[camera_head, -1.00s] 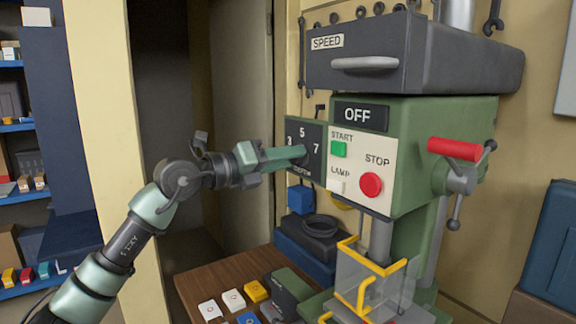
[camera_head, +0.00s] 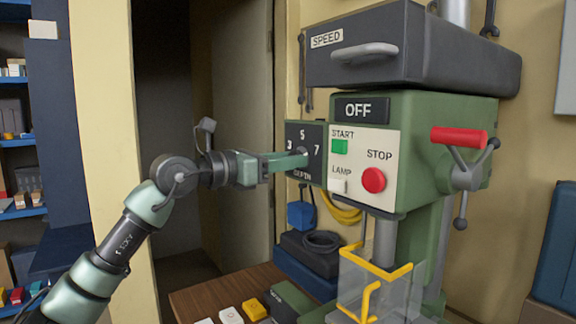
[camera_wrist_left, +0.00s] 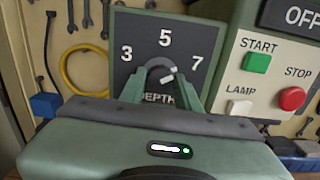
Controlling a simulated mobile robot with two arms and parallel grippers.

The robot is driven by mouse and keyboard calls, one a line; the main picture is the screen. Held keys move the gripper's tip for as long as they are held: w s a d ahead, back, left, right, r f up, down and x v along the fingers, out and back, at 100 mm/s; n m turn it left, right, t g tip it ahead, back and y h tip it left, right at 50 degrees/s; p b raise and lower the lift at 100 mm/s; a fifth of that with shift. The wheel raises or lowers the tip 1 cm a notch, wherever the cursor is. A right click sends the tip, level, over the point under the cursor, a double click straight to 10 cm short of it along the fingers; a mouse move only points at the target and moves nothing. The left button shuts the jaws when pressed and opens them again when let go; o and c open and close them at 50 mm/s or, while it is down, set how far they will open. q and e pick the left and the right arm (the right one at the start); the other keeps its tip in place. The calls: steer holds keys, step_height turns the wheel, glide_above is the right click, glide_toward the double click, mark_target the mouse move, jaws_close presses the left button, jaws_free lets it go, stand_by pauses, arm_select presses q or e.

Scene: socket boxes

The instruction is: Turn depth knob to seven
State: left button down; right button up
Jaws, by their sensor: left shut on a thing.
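The depth dial is a dark plate (camera_head: 292,131) marked 3, 5 and 7 on the left of the green drill press head (camera_head: 420,125). It also shows in the left wrist view (camera_wrist_left: 125,28). The round grey depth knob (camera_wrist_left: 157,68) sits below the 5. Its white mark points right and somewhat up, roughly towards the 7. My left gripper (camera_head: 300,158) reaches the dial from the left. In the left wrist view, its two fingers (camera_wrist_left: 163,84) are on either side of the knob and shut on it. They hide part of the knob. My right gripper is not in view.
The white panel beside the dial has a green START button (camera_head: 339,147), a LAMP switch (camera_head: 338,185) and a red STOP button (camera_head: 373,180). The display (camera_head: 362,109) reads OFF. A red-handled lever (camera_head: 459,135) is at the right. A yellow-framed guard (camera_head: 374,270) stands below.

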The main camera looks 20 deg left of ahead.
arm_select(q)
steer(key=shift+f, duration=0.1)
stand_by(0.5)
steer(key=c, duration=1)
jaws_free()
steer(key=b+v, duration=0.3)
steer(key=v, duration=0.5)
steer(key=shift+b, duration=0.35)
